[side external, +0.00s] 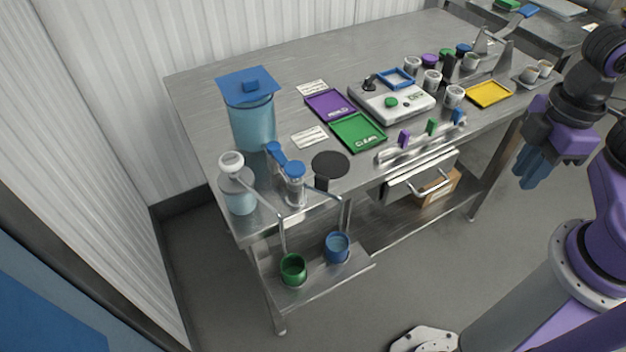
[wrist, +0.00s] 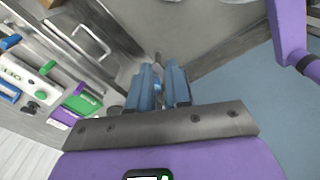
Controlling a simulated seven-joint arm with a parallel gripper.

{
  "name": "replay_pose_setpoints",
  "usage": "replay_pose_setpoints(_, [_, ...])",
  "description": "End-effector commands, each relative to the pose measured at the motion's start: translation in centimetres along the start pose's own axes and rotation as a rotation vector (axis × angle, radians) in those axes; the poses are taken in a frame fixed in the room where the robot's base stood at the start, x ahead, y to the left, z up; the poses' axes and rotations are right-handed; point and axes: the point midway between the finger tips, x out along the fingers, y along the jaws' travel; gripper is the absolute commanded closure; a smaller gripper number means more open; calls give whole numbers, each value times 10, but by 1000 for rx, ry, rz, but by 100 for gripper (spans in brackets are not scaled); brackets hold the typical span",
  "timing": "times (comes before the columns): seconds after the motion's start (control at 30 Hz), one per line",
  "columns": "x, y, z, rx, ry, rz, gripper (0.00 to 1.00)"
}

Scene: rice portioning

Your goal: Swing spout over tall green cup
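A green cup (side external: 293,269) stands on the low shelf at the table's front left, in the side external view. A thin metal spout (side external: 268,207) runs from the white-topped dispenser (side external: 238,190) and bends down; its lower end appears above or at the green cup's mouth, though the depth is hard to judge. A second spout (side external: 323,193) runs from the blue-topped dispenser (side external: 295,186) toward the blue cup (side external: 337,248). My gripper (side external: 527,178) is at the far right, away from spouts and cups. In the wrist view, its blue fingers (wrist: 161,75) are slightly apart and empty.
A blue lidded container (side external: 252,122) stands behind the dispensers. Green tray (side external: 357,132), purple tray (side external: 330,104), a white device (side external: 412,108) and several small cups fill the tabletop. A drawer handle (side external: 432,186) juts from the front. Open floor lies between my arm and the shelf.

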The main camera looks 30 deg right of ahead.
Motion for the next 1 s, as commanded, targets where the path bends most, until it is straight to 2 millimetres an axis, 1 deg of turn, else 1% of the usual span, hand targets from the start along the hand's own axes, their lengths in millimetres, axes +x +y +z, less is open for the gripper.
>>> replay_pose_setpoints(0.03, [-1, 1, -3, 3, 0, 0, 64])
replay_pose_setpoints(0.07, [-1, 2, -5, 7, 0, 0, 62])
replay_pose_setpoints(0.17, [-5, 7, -21, 27, -1, 1, 62])
replay_pose_setpoints(0.27, [-12, 16, -48, 64, -4, 1, 62])
replay_pose_setpoints(0.4, [-21, 30, -93, 126, -8, 3, 62])
replay_pose_setpoints(0.7, [-37, 57, -184, 258, -17, 5, 62])
replay_pose_setpoints(1.0, [-47, 79, -267, 392, -24, 7, 62])
